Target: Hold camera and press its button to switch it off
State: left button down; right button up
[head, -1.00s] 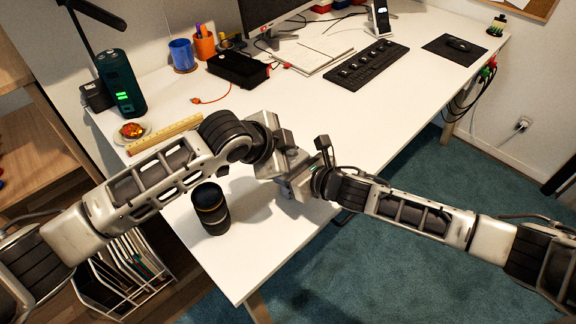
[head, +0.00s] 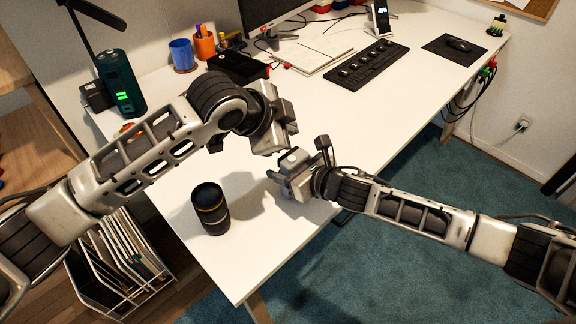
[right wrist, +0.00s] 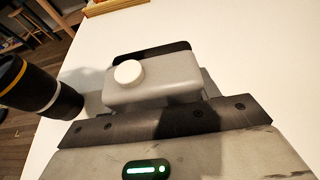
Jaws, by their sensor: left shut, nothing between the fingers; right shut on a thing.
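The grey camera (right wrist: 155,95) fills the middle of the right wrist view, with a round white button (right wrist: 128,73) on its near top. In the head view the camera (head: 291,161) is small and partly covered by my right gripper. My right gripper (head: 284,182) is shut on the camera, close to the desk's front edge. My left gripper (head: 287,135) is shut and empty, above and behind the camera, apart from it. Its fingertips are only partly clear.
A black lens-like cylinder (head: 211,209) stands on the white desk (head: 255,260) left of the camera. A keyboard (head: 366,65), papers and a black box (head: 236,66) lie farther back. The desk right of my left gripper is clear.

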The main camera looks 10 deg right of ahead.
pick_arm(q)
jog(key=shift+r, duration=0.35)
pick_arm(e)
jog(key=o, duration=1.3)
